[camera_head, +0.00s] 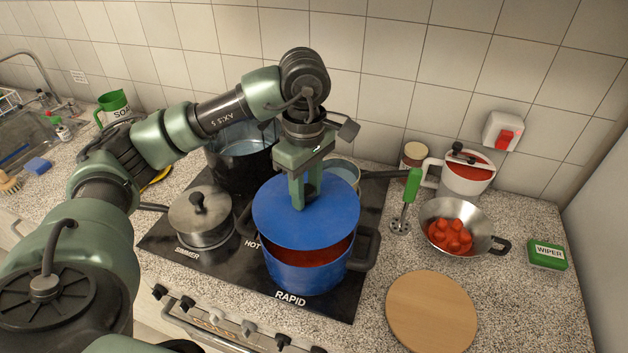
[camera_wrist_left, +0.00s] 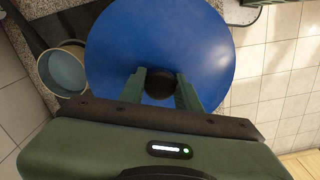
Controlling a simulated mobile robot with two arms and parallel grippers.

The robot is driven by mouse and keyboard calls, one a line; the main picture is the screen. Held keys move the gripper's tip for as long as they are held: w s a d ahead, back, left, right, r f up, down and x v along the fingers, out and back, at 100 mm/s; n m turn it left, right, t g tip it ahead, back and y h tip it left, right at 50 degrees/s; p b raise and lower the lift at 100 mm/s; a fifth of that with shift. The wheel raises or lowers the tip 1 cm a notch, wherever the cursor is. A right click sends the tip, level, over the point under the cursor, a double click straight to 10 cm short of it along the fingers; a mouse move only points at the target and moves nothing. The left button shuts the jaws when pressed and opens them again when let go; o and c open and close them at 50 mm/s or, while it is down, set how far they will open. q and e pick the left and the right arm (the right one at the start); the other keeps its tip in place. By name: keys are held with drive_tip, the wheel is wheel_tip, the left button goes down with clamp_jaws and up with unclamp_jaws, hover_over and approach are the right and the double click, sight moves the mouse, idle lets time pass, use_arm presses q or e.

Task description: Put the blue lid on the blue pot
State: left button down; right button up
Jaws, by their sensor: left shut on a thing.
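The blue pot (camera_head: 306,277) stands on the front right of the black hob, above the word RAPID, with red contents showing. The blue lid (camera_head: 330,222) is over the pot, covering the back of its opening. A gap with red contents shows at the front, so the lid is tilted or set back; I cannot tell whether it touches the rim. My left gripper (camera_head: 303,196) is shut on the lid's dark knob. In the left wrist view the lid (camera_wrist_left: 160,40) fills the middle, with the knob (camera_wrist_left: 159,84) between the fingers. My right gripper is not in view.
A steel pan with a lid (camera_head: 200,215) stands left of the pot, and a large dark pot (camera_head: 240,160) stands behind. A bowl of red pieces (camera_head: 452,233), a green hand blender (camera_head: 409,195) and a round wooden board (camera_head: 431,313) are on the counter at the right.

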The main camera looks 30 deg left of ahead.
sight(307, 203)
use_arm(q)
wheel_tip(307, 203, down, 2)
drive_tip(key=shift+s+f+b, duration=0.1)
drive_tip(key=shift+b, duration=0.4)
drive_tip(key=f+b, duration=0.1)
drive_tip(key=f, duration=0.1)
drive_tip(key=shift+w+f+b, duration=0.2)
drive_tip(key=shift+f+b, duration=0.15)
drive_tip(key=shift+b, duration=0.05)
drive_tip(key=shift+f, duration=0.2)
drive_tip(key=shift+f+b, duration=0.15)
drive_tip(key=shift+b, duration=0.25)
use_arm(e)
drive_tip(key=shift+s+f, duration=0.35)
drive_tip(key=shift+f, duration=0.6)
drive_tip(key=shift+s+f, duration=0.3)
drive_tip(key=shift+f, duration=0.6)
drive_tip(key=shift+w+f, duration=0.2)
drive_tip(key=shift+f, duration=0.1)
use_arm(q)
drive_tip(key=shift+f+b, duration=0.2)
drive_tip(key=shift+b, duration=0.45)
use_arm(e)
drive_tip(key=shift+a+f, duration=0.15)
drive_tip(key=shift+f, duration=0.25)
use_arm(q)
drive_tip(key=shift+f+b, duration=0.35)
drive_tip(key=shift+b, duration=0.1)
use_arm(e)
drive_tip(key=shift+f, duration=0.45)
